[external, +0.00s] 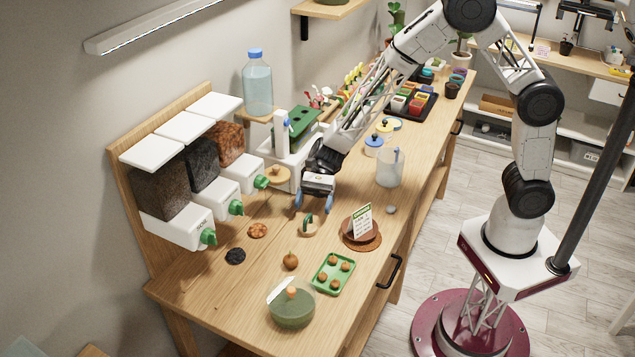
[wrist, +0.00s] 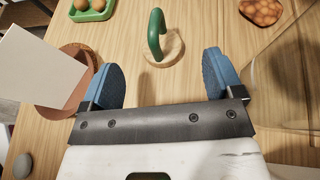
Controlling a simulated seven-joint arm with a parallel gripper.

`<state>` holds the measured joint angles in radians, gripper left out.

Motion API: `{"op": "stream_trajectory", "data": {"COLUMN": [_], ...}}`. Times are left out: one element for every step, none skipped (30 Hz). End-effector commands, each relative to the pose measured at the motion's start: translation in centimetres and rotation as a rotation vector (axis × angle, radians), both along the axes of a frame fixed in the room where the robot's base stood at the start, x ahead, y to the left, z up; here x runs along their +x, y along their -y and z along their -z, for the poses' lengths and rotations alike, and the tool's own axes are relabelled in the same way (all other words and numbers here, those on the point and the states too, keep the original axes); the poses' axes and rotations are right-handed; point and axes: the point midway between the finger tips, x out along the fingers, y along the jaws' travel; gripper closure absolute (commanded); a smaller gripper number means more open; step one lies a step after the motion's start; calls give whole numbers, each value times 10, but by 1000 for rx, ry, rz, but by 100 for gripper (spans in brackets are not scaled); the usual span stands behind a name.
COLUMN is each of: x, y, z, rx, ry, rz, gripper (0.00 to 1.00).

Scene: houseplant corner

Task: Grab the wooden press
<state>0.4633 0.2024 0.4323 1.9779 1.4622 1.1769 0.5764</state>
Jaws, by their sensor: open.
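The wooden press (external: 308,226) is a small round wooden disc with a green arched handle, standing on the wooden table. In the wrist view the press (wrist: 169,50) is upright at the top centre. My gripper (external: 314,203) is over the table just beyond the press in the external view. In the wrist view its two blue fingertips (wrist: 160,64) are spread apart and nothing is between them. The press handle lies ahead of the gap, roughly in line with its middle, apart from both fingers.
A white card stands at a terracotta saucer (external: 361,241), close to one finger in the wrist view. A green tray (external: 333,273) holds several brown balls. Dispensers (external: 180,233) line the wall side, with small brown and black heaps before them. A clear pitcher (external: 390,168) stands near the table's edge.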

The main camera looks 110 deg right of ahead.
Motion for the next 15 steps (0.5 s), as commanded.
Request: {"op": "stream_trajectory", "data": {"x": [2, 3, 4, 5, 5, 6, 6, 6, 6, 6, 6, 6, 6, 6, 6], "y": [-4, -5, -7, -8, -8, -9, -9, -9, -9, -9, -9, -9, -9, -9, -9], "z": [2, 3, 3, 4, 4, 5, 5, 5, 5, 5, 5, 5, 5, 5, 5], "rx": [0, 0, 0, -1, -1, -1, -1, -1, -1, -1, -1, -1, -1, -1, -1], "ry": [-1, -1, -1, -1, -1, -1, -1, -1, -1, -1, -1, -1, -1, -1, -1], "rz": [-2, -2, -2, -1, -1, -1, 0, 0, 0, 0, 0, 0, 0, 0, 0], "gripper": [14, 14, 14, 14, 14, 14, 14, 14, 14, 14, 14, 14, 14, 14, 14]}}
